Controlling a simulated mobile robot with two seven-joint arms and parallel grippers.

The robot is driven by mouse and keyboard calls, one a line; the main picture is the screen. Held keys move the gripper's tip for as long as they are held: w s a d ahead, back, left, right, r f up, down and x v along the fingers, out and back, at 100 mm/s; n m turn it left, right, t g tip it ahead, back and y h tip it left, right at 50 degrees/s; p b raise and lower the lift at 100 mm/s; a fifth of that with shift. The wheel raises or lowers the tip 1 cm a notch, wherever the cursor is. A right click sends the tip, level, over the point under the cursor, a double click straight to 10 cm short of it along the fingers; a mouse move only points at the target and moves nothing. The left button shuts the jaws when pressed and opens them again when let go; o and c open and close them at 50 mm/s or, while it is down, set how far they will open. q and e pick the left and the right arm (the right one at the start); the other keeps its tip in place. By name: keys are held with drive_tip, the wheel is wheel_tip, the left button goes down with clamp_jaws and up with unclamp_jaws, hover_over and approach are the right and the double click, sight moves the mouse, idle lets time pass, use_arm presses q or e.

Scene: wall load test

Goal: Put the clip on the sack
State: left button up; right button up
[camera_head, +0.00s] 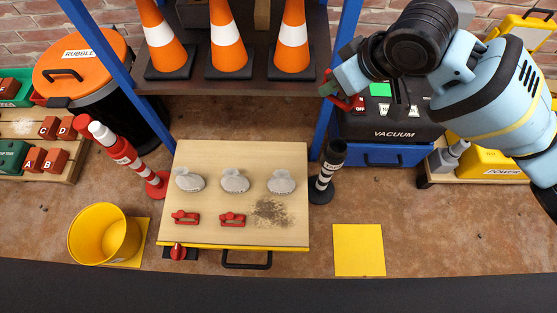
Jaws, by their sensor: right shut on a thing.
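Three small grey sacks (234,181) stand in a row on the wooden board. Two red clips, a left one (185,217) and a right one (232,219), lie on the board in front of the sacks. My right gripper (336,94) is raised at the upper right, beside the blue rack post and well away from the sacks. It is shut on a small red clip (345,104), partly hidden by the fingers. My left gripper is not in view.
A dark dirt pile (272,212) lies on the board (210,158). Posts, one red-white (122,154) and one black-white (327,172), flank it. A yellow bucket (104,234) stands left. Orange cones (229,42) stand on the shelf behind. A vacuum box (395,134) is at right.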

drive_tip(key=s+a+f+n+g, duration=0.1)
drive_tip(key=a+f+n, duration=0.1)
drive_tip(key=f, duration=0.7)
drive_tip(key=s+a+f+n+g+y+b, duration=0.1)
drive_tip(key=s+a+f+n, duration=0.1)
drive_tip(key=a+f, duration=0.3)
drive_tip(key=s+a+f+n+g+y, duration=0.1)
drive_tip(key=a+f+n, duration=0.2)
drive_tip(key=f, duration=0.9)
drive_tip(key=shift+s+a+f+n, duration=0.3)
drive_tip(key=shift+s+a+f, duration=0.05)
drive_tip(key=shift+a+f, duration=0.1)
drive_tip(key=shift+f+b, duration=0.7)
wheel_tip(320, 180, down, 3)
drive_tip(key=shift+r+b, duration=0.15)
drive_tip(key=shift+b, duration=0.9)
drive_tip(key=shift+f+b, duration=0.75)
drive_tip(key=shift+f, duration=0.35)
drive_tip(key=shift+w+d, duration=0.1)
drive_tip(key=shift+f, duration=0.15)
